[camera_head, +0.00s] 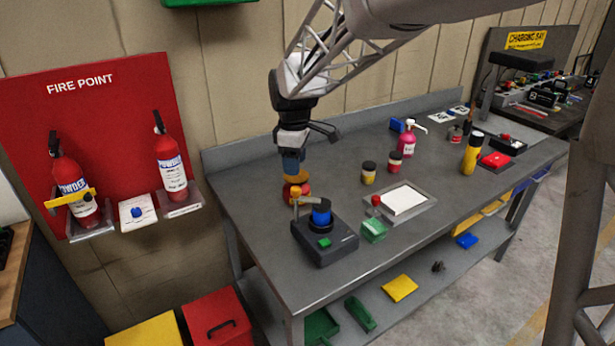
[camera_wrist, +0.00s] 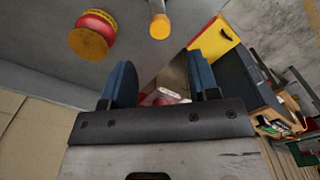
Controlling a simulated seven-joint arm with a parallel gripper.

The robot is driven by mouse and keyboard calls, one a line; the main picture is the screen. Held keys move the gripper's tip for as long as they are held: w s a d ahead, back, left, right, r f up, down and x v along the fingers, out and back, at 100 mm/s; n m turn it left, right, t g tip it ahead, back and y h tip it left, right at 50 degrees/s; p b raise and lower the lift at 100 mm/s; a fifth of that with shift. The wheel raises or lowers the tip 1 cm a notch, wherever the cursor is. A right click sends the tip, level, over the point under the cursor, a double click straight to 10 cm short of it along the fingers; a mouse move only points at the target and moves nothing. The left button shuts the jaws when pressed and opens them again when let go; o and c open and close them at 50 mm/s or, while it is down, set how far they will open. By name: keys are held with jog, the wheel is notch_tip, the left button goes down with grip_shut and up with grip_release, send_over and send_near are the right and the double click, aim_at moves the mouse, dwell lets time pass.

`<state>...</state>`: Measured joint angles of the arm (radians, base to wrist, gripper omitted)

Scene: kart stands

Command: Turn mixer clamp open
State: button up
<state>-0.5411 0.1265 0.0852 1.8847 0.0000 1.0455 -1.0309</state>
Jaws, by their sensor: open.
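The mixer (camera_head: 325,243) is a dark box with a green button near the front left end of the workbench, with a blue tin (camera_head: 320,214) on it. A tan clamp lever (camera_head: 297,199) stands at the tin's left. In the wrist view, an orange-yellow knob (camera_wrist: 160,27) on a pale bar, seemingly the clamp handle, is at the top, beyond the fingers. My gripper (camera_head: 293,168) points down behind the mixer, above a red-and-yellow round object (camera_head: 297,187). In the wrist view its blue fingers (camera_wrist: 163,80) are apart with nothing between them. Contact with the clamp is not seen.
The round object also shows in the wrist view (camera_wrist: 92,34). A green block (camera_head: 373,231), a tray with a white sheet (camera_head: 402,199) and two jars (camera_head: 368,173) stand right of the mixer. Extinguishers hang on a red fire board (camera_head: 110,110) at left. The bench's front middle is partly clear.

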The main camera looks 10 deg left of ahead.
aim_at(296, 188)
jog(key=shift+f, duration=3.9)
jog(key=c, duration=0.9)
jog(key=shift+c, duration=0.2)
